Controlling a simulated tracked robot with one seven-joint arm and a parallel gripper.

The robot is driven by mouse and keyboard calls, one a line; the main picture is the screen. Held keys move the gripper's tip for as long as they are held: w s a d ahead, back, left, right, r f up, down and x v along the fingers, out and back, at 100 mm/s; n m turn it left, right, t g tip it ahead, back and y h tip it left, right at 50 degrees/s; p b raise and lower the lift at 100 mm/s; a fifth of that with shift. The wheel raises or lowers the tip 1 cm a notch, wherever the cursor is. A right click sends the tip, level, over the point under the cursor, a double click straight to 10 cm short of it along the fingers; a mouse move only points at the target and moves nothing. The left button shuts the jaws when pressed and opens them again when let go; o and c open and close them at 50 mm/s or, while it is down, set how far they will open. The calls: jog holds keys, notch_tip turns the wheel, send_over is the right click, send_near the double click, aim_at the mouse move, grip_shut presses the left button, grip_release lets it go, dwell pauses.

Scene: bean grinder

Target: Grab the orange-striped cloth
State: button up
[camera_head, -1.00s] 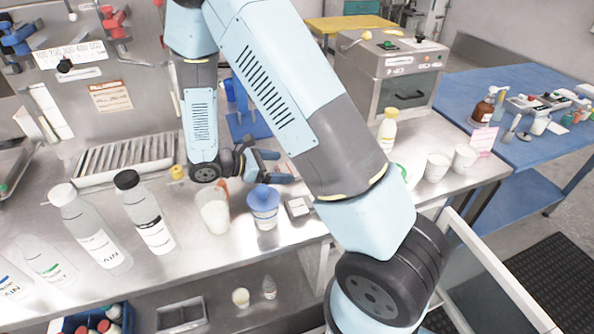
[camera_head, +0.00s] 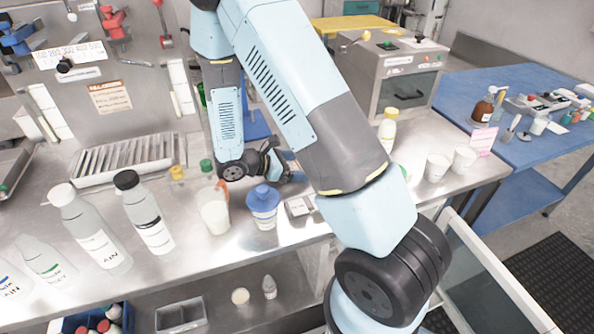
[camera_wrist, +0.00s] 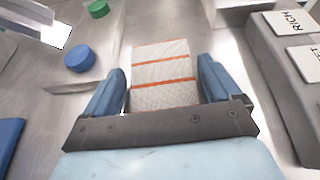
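The orange-striped cloth (camera_wrist: 166,72) is pale with thin orange stripes and lies on the metal surface in the wrist view. My gripper (camera_wrist: 161,72) is open, with one blue finger on each side of the cloth and a small gap between each finger and the cloth. I cannot tell the height of the fingertips above the surface. In the head view my gripper (camera_head: 285,166) is low over the back of the bench, partly behind my arm. I cannot make out the cloth there.
In the wrist view a blue round cap (camera_wrist: 80,55) lies left of the cloth, and a grey labelled block (camera_wrist: 285,75) is at right.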

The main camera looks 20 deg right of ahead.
jog(key=c, duration=0.8)
